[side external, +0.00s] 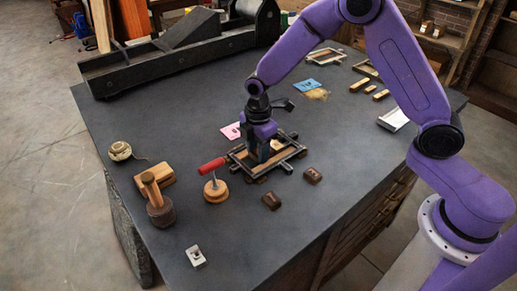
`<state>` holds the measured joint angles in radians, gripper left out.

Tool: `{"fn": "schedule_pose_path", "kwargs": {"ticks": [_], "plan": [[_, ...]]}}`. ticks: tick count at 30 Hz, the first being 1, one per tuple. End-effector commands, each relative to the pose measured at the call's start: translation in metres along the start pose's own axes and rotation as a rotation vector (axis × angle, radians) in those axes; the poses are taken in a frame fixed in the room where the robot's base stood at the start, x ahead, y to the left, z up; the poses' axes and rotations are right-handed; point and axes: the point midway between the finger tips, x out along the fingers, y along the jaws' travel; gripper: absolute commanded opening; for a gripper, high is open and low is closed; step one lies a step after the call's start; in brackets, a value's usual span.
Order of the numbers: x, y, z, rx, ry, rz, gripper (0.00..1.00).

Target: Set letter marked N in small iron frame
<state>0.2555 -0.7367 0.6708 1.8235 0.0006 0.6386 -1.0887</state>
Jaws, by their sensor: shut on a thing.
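The small iron frame (294,151) lies flat near the middle of the dark table, with wood-coloured pieces inside its dark bars. My gripper (263,157) points down over the inside of the frame. Its fingers are shut on a small block that they mostly hide; I cannot read a letter on it or tell whether it touches the bottom. Two dark brown letter blocks lie loose in front of the frame, one to the right (312,175) and one nearer (271,200). Their marks are too small to read.
A red-handled tool (214,188) stands close left of the frame. Further left are a mallet (159,205), a wooden block (153,178) and a string ball (120,151). A small metal piece (195,256) lies in front. A pink card (230,130) lies behind; front right is clear.

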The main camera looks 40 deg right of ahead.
Motion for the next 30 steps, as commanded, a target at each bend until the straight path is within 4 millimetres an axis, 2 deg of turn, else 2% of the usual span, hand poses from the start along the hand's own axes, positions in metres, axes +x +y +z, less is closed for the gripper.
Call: {"fn": "schedule_pose_path", "kwargs": {"ticks": [1,3,16,20,30], "plan": [[0.015,-0.005,0.001,-0.003,-0.008,-0.012,0.51],[0.015,-0.005,0.001,-0.003,-0.008,-0.012,0.67],[0.009,-0.006,-0.003,-0.005,-0.004,-0.012,0.67],[-0.007,-0.006,-0.003,-0.006,-0.003,-0.012,0.67],[-0.079,-0.002,-0.001,-0.003,-0.002,-0.005,0.67]]}}
